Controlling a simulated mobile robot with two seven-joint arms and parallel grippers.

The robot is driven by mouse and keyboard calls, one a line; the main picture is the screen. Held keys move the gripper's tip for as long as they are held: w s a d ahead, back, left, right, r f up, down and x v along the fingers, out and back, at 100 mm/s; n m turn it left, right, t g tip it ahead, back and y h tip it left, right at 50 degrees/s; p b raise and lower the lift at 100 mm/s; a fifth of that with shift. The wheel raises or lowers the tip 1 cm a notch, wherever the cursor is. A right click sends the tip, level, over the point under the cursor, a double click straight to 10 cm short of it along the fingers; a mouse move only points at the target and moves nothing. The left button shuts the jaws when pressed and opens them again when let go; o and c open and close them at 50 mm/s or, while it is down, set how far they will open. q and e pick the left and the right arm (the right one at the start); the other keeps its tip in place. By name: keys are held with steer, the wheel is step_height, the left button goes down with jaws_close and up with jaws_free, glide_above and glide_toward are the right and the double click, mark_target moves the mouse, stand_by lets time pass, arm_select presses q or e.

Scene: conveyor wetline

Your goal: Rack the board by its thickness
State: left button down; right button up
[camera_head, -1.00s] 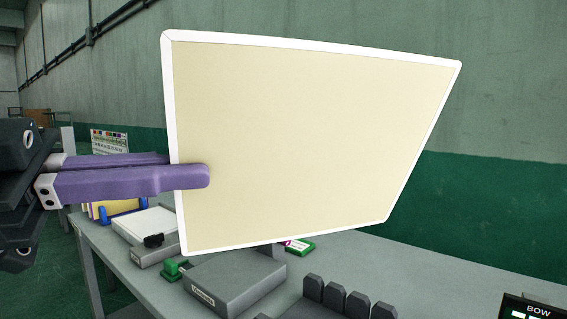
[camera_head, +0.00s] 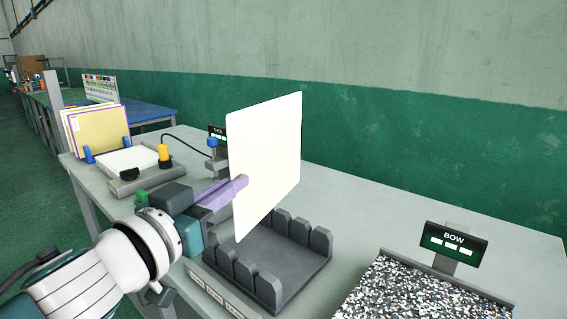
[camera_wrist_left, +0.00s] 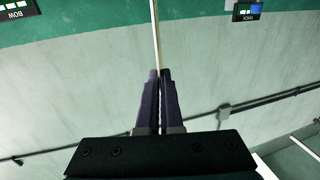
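A thin cream-white board (camera_head: 272,150) stands upright in the head view, held by its near left edge. My left gripper (camera_head: 240,184) is shut on it with purple fingers. In the left wrist view the board (camera_wrist_left: 156,30) shows edge-on as a thin strip between the gripper's fingers (camera_wrist_left: 160,76). A dark grey slotted rack (camera_head: 293,277) with two rows of upright posts sits on the table below the board. The board's lower corner is close to the rack's far left end; I cannot tell whether they touch. Labels on the rack's front are unreadable. My right gripper is out of view.
A thickness gauge with a blue knob (camera_head: 212,143) and small display stands behind the board. A yellow-knobbed device (camera_head: 164,154) and a holder with several boards (camera_head: 97,130) are at the left. A BOW display (camera_head: 455,244) stands behind a speckled plate (camera_head: 415,293).

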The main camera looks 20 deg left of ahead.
mark_target(237, 224)
arm_select(q)
steer(key=f+b, duration=0.6)
steer(key=shift+w+d+f, duration=0.1)
steer(key=shift+d+f, duration=0.15)
steer(key=shift+f, duration=0.05)
steer(key=shift+r, duration=0.1)
stand_by(0.5)
steer(key=shift+a+m+h, duration=0.2)
steer(key=shift+m+h, duration=0.5)
steer(key=shift+h, duration=0.4)
steer(key=shift+m+g+h, duration=0.4)
steer(key=shift+m+h, duration=0.2)
steer(key=shift+h, duration=0.3)
steer(key=shift+f, duration=0.2)
